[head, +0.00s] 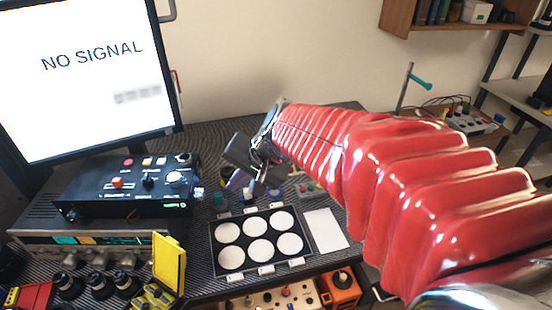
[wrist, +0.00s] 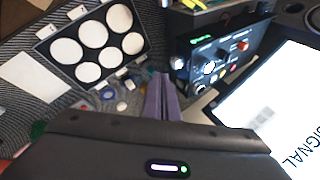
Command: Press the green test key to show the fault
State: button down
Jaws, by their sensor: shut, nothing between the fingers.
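My gripper (head: 236,182) is shut and empty, its purple fingers pointing down above the bench behind the tray. In the wrist view the closed fingers (wrist: 162,98) point toward the bench between the tray and the black control box. A small grey key box (head: 306,188) with red and green keys lies right of my gripper, partly hidden by my red-sleeved arm. I cannot make out the labels on its keys. The monitor (head: 85,75) reads "NO SIGNAL" above a blurred grey patch; it also shows in the wrist view (wrist: 270,110).
A black tray (head: 213,252) with several white discs stands in front of my gripper, a white pad (head: 325,230) beside it. The black control box (head: 125,186) with knobs and buttons is at left. A yellow open case (head: 168,262) stands at the front.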

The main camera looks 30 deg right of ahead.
jog(key=w+d+f+m+t, duration=0.1)
jog(key=w+d+f+m, duration=0.1)
jog(key=w+d+m, duration=0.4)
jog(key=m+t+h, duration=0.2)
jog(key=m+h, duration=0.2)
jog(key=m, duration=0.8)
send_over(311, 188)
jog(key=s, duration=0.1)
notch_tip(311, 188, down, 14)
jog(key=r, duration=0.1)
jog(key=shift+d+f, duration=0.15)
jog(key=shift+f, duration=0.05)
jog(key=shift+f, duration=0.15)
jog(key=shift+f, duration=4.25)
jog(key=shift+f, duration=0.1)
jog(key=shift+f, duration=0.25)
